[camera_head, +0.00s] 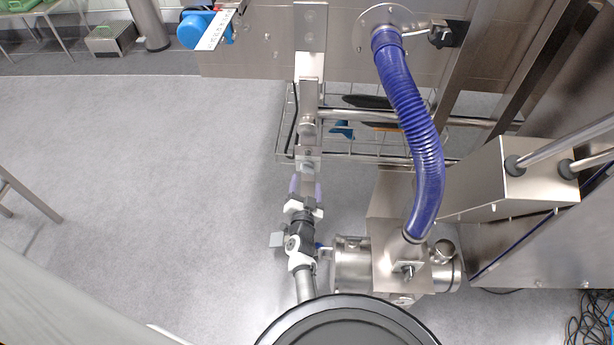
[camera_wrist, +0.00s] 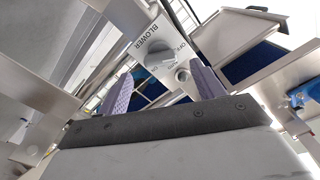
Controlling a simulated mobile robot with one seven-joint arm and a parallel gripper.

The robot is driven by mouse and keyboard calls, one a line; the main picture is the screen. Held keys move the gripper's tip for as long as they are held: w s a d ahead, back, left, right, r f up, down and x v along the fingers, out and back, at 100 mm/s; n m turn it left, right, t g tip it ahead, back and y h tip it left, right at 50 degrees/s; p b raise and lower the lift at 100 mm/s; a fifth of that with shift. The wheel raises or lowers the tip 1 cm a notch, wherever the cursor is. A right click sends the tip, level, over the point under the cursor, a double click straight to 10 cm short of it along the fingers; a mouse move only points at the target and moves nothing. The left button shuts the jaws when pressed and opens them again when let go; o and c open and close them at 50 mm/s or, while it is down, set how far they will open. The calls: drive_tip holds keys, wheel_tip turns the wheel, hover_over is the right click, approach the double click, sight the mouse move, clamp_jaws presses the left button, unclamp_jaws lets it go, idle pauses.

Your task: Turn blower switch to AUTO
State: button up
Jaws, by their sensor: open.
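The blower switch (camera_wrist: 160,56) is a round grey knob on a light metal panel (camera_wrist: 183,42) in the wrist view. I cannot tell exactly which mark the knob points to. A smaller round fitting (camera_wrist: 182,75) sits next to it. My gripper (camera_wrist: 162,87) is open, its two purple ridged fingers spread on either side of the knob's direction, apparently empty. In the head view my gripper (camera_head: 306,188) is at the lower end of a steel post (camera_head: 308,125); the switch face cannot be made out there.
A blue ribbed hose (camera_head: 413,125) runs down to a steel blower housing (camera_head: 353,264) right of my arm. A wire basket (camera_head: 350,158) lies behind the post. A steel box (camera_head: 500,180) stands at the right. The grey floor at left is mostly clear.

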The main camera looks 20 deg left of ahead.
sight(307, 174)
drive_tip(key=shift+b+x, duration=0.9)
drive_tip(key=shift+x, duration=1.85)
drive_tip(key=shift+c, duration=0.5)
drive_tip(key=c, duration=0.9)
drive_tip(key=shift+m, duration=0.3)
drive_tip(key=m, duration=0.5)
drive_tip(key=shift+m+b, duration=0.3)
drive_tip(key=shift+b, duration=0.05)
drive_tip(key=m+b, duration=0.1)
drive_tip(key=m, duration=0.4)
drive_tip(key=shift+m, duration=0.4)
